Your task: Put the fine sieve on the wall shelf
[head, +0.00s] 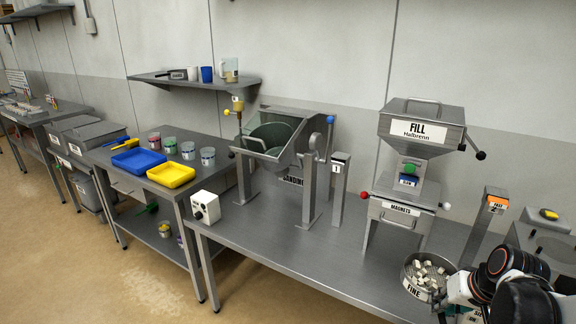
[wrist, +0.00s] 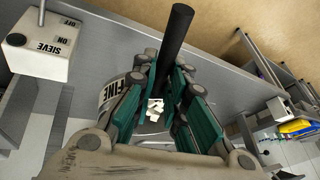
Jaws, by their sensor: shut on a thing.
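The fine sieve (head: 418,292) is a round metal pan with a "FINE" label, at the lower right of the head view. Several small whitish pieces lie in it. In the wrist view, its label (wrist: 110,92) and a thick black handle (wrist: 174,45) show. My gripper (wrist: 168,90) is shut on the handle, its green pads on either side; the fingers hide much of the pan. In the head view my arm covers the gripper's side of the sieve. The wall shelf (head: 225,86) is a grey plate on the back wall, left of centre, bearing a black-handled labelled item and several cups.
The hopper machine labelled "FILL" (head: 425,130) and a tilted drum (head: 275,135) stand on the steel bench (head: 290,245). Posts stand at the right. A side table holds a blue tray (head: 138,160), a yellow tray (head: 171,175) and several cups.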

